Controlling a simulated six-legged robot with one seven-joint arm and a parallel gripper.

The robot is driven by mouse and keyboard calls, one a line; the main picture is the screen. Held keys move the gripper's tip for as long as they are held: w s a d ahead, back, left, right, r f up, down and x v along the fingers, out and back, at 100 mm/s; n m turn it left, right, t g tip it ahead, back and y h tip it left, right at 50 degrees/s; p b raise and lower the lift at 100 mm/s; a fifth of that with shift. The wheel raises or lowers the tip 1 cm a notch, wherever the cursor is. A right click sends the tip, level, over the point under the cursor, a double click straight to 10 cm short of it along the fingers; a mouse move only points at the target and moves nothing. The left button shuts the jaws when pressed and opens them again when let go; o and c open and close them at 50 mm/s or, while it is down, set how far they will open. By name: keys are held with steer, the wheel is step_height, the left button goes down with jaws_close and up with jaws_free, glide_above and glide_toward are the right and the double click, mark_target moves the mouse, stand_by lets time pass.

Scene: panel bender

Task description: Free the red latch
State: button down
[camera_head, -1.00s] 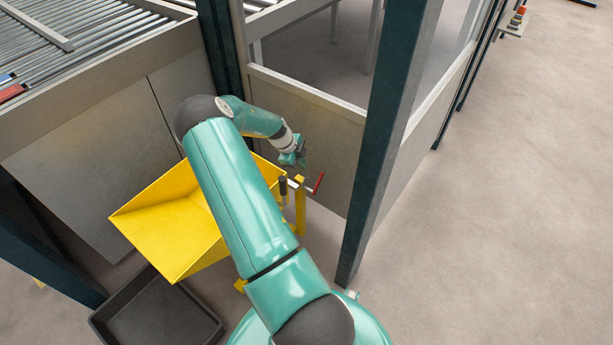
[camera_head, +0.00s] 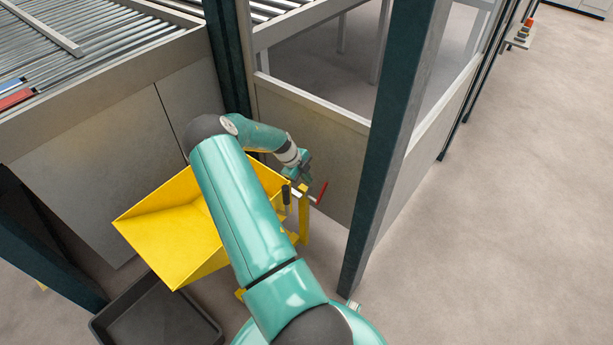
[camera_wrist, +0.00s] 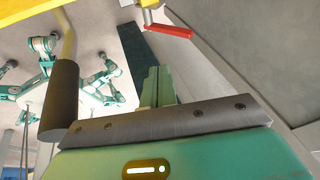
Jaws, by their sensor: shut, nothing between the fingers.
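The red latch (camera_head: 322,192) is a thin red bar at the right end of a short grey rod, beside the yellow post (camera_head: 304,215) of the hopper. In the wrist view the red latch (camera_wrist: 170,30) shows at the top, just beyond the fingers. My gripper (camera_head: 304,180) is close to the latch, slightly left of and above it, and looks apart from it. In the wrist view my gripper (camera_wrist: 158,85) has its green fingers together with nothing between them. A dark cylindrical grip (camera_wrist: 60,98) on a yellow rod stands left of the fingers.
The yellow hopper (camera_head: 165,235) opens below my arm, with a black bin (camera_head: 155,320) on the floor beneath. A dark green column (camera_head: 385,150) stands right of the latch. A grey panel (camera_head: 300,135) lies behind it. Roller conveyors are at upper left; open floor lies right.

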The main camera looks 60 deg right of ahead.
glide_toward(322, 193)
step_height(322, 193, down, 3)
steer(key=s+a, duration=0.1)
steer(key=s, duration=0.1)
steer(key=d, duration=0.1)
steer(key=d+f, duration=0.1)
steer(key=shift+s+d+f, duration=0.15)
steer(key=shift+d+f, duration=0.15)
steer(key=shift+d, duration=0.1)
